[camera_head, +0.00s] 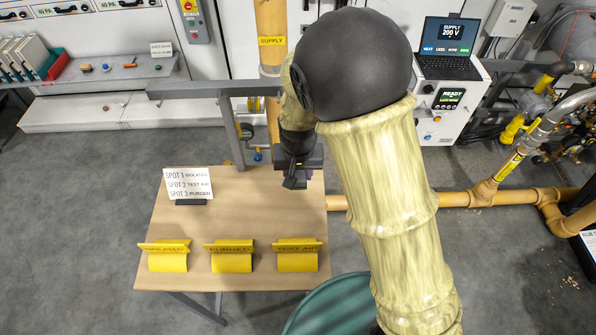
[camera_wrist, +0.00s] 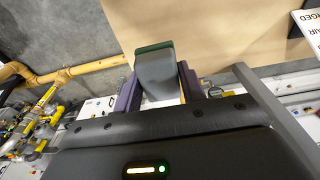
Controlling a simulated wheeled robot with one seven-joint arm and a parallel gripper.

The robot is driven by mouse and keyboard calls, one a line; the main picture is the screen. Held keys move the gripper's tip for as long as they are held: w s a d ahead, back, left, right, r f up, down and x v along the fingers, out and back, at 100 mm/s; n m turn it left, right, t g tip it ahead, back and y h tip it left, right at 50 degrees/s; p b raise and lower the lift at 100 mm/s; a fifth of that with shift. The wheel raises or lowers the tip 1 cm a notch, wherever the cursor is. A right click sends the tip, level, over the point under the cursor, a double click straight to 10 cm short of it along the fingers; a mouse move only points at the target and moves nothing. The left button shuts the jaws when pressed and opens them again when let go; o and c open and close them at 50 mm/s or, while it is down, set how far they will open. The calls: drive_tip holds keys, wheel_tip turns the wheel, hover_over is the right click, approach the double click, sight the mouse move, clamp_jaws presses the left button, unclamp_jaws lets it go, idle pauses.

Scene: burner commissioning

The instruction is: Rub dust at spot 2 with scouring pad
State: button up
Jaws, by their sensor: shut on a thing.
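My gripper (camera_head: 296,180) is above the back right part of the wooden table (camera_head: 240,215). In the wrist view its two dark fingers are shut on the scouring pad (camera_wrist: 155,72), a grey block with a dark green face at its far end. In the head view my gripper and arm mostly hide the pad. A white sign (camera_head: 188,183) at the table's back left lists spot 1 isolated, spot 2 test air and spot 3 purged. I cannot make out any dust on the table or a marked spot 2.
Yellow tags stand along the table's front: ISOLATED (camera_head: 167,256), PURGED (camera_head: 231,256) and TEST AIR (camera_head: 297,256). A grey frame (camera_head: 200,90) rises behind the table. A yellow pipe (camera_head: 460,199) runs right. A green round container (camera_head: 325,308) is at the front. The table's middle is clear.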

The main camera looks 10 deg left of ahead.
drive_tip(key=w+d+f+m, duration=0.1)
drive_tip(key=w+d+f, duration=0.1)
drive_tip(key=d, duration=0.6)
drive_tip(key=w+d+f+m, duration=0.1)
drive_tip(key=w+d+f, duration=0.2)
drive_tip(key=d, duration=0.6)
drive_tip(key=w+d+f, duration=0.2)
drive_tip(key=d+f, duration=0.4)
drive_tip(key=d, duration=0.2)
drive_tip(key=shift+w+d+m, duration=0.35)
drive_tip(key=shift+m, duration=0.05)
drive_tip(key=shift+f, duration=0.1)
